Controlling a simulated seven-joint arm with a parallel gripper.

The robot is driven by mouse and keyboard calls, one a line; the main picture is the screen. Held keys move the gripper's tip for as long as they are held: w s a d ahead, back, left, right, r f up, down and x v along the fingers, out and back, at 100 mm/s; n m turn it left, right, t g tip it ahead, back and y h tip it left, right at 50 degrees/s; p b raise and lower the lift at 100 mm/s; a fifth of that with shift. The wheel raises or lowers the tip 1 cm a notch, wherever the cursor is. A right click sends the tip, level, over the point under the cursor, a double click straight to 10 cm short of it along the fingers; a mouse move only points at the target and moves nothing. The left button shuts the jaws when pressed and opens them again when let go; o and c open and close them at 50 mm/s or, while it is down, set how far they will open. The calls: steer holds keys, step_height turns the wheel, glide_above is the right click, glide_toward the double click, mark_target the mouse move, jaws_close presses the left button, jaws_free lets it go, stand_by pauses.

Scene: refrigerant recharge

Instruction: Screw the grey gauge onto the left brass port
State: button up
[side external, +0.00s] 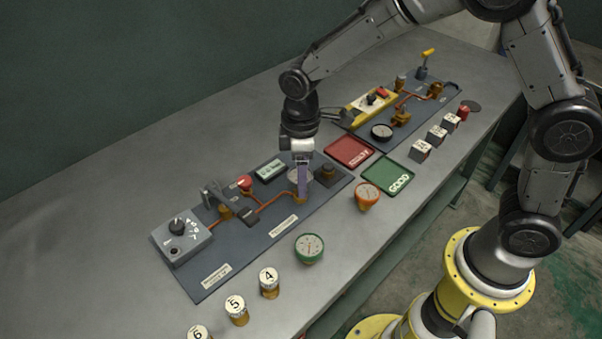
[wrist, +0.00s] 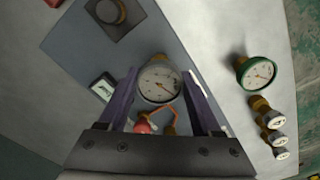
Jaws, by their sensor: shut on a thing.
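My gripper (side external: 303,182) points down over the near-left panel, with its purple fingers shut on the grey gauge (wrist: 160,80). The gauge has a pale round dial, facing up toward the wrist camera between the fingers. In the side view the gauge (side external: 296,175) is partly hidden by a finger. Brass (side external: 300,199) shows directly below it, at the end of the copper pipe; I take this as the left brass port. I cannot tell whether the gauge is threaded on or only resting there.
The left panel (side external: 213,271) carries a switch box (side external: 181,238), a dark lever (side external: 213,194) and a red knob (side external: 245,181). A green gauge (side external: 309,247) and an orange gauge (side external: 367,196) stand in front. Red (side external: 349,152) and green (side external: 387,174) trays lie right. A second panel (side external: 432,101) is behind.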

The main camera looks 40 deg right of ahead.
steer(key=shift+f+m, duration=0.1)
steer(key=shift+m, duration=1.6)
steer(key=m, duration=0.2)
steer(key=shift+m, duration=0.4)
steer(key=o, duration=1.4)
steer(key=shift+r, duration=3.55)
